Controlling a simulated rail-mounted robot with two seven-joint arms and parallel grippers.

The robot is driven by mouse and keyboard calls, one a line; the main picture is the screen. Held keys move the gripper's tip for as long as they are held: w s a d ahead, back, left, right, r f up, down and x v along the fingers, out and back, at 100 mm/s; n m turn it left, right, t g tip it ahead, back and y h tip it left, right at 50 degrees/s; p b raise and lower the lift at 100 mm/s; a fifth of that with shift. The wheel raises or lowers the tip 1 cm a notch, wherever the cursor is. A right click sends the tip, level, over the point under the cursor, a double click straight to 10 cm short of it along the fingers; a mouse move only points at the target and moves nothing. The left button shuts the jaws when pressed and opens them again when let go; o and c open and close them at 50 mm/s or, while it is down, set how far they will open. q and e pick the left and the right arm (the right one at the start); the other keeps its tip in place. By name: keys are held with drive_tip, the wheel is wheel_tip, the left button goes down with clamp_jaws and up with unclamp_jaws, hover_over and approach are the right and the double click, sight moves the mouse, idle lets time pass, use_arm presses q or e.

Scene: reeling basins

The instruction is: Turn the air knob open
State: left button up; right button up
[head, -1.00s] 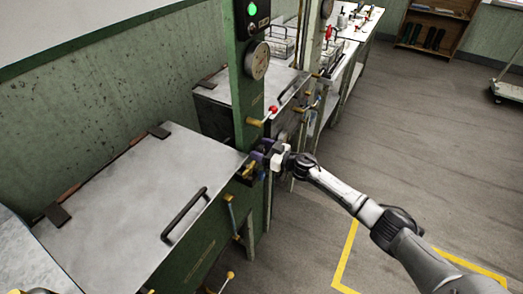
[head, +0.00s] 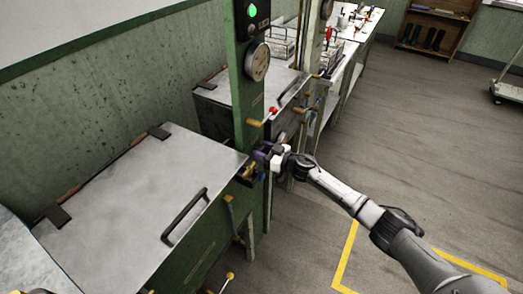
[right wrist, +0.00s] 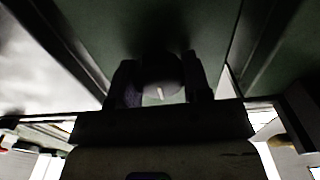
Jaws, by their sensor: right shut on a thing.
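My right gripper (head: 262,158) is at the green post beside the right front corner of the near basin. In the right wrist view its two dark fingers (right wrist: 160,92) stand on either side of a dark round knob (right wrist: 160,70) with a short pale mark. The gripper is shut on this knob, which I take as the air knob. In the head view the fingers and wrist hide the knob. My left gripper is not in view.
The near basin has a closed metal lid (head: 130,205) with a dark handle (head: 184,217). The green post (head: 246,90) carries a round gauge (head: 257,62) and a lit green lamp (head: 252,10). A brass valve lever (head: 256,122) sticks out just above the gripper. Open floor lies right.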

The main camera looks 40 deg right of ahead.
drive_tip(key=shift+r+n+p, duration=0.1)
drive_tip(key=shift+n+p, duration=0.25)
drive_tip(key=shift+n, duration=0.55)
drive_tip(key=n, duration=0.2)
drive_tip(key=shift+n, duration=0.3)
drive_tip(key=n, duration=0.2)
drive_tip(key=shift+a+n+p, duration=0.1)
drive_tip(key=shift+n+p, duration=0.2)
drive_tip(key=shift+n, duration=0.1)
drive_tip(key=n, duration=0.2)
drive_tip(key=shift+f+n, duration=0.2)
drive_tip(key=shift+n, duration=0.2)
drive_tip(key=n+b, duration=0.1)
drive_tip(key=n, duration=0.3)
drive_tip(key=shift+s+f, duration=0.1)
drive_tip(key=n+b, duration=0.1)
drive_tip(key=n, duration=0.1)
drive_tip(key=shift+n, duration=0.3)
drive_tip(key=shift+a+n, duration=0.1)
drive_tip(key=shift+n, duration=0.5)
